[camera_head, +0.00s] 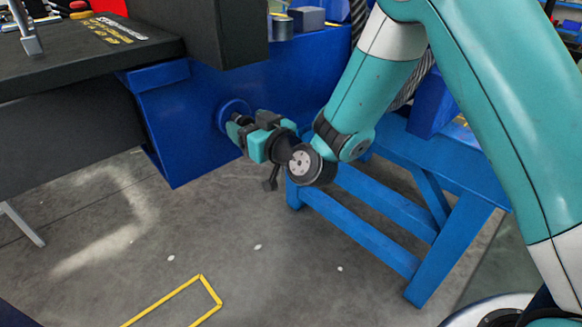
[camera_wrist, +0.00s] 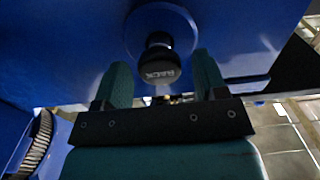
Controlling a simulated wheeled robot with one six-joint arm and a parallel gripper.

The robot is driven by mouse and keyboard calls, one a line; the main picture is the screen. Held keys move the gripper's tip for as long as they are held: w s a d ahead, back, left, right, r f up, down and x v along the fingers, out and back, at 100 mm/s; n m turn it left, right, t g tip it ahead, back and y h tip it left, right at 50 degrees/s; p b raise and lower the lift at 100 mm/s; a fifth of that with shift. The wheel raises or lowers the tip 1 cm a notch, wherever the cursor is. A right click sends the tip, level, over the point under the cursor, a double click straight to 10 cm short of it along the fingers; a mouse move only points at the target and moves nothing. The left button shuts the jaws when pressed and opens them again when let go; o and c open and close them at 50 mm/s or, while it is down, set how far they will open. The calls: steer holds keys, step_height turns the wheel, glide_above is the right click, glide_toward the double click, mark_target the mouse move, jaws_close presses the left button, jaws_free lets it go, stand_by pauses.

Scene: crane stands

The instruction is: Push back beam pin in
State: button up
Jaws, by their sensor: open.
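The back beam pin (camera_wrist: 160,62) is a black round knob with white lettering, seen close in the wrist view. It stands out from a round blue collar (camera_wrist: 178,18) on the blue beam. In the head view the collar (camera_head: 226,108) shows on the beam's side face (camera_head: 180,135), and my gripper partly covers the pin. My gripper (camera_head: 239,130) is open, with its fingers pointing at the beam. In the wrist view its two teal fingers (camera_wrist: 163,76) stand on either side of the knob, with a gap at each side. Whether the knob lies between them in depth is unclear.
A black bench top (camera_head: 80,50) and a dark block (camera_head: 215,30) sit above and beside the beam. A blue steel stand (camera_head: 365,225) is below and right of my arm. The grey floor (camera_head: 120,240) at lower left is open, with a yellow marking (camera_head: 185,290).

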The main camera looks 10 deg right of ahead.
steer(key=b+v, duration=1.4)
steer(key=b, duration=0.3)
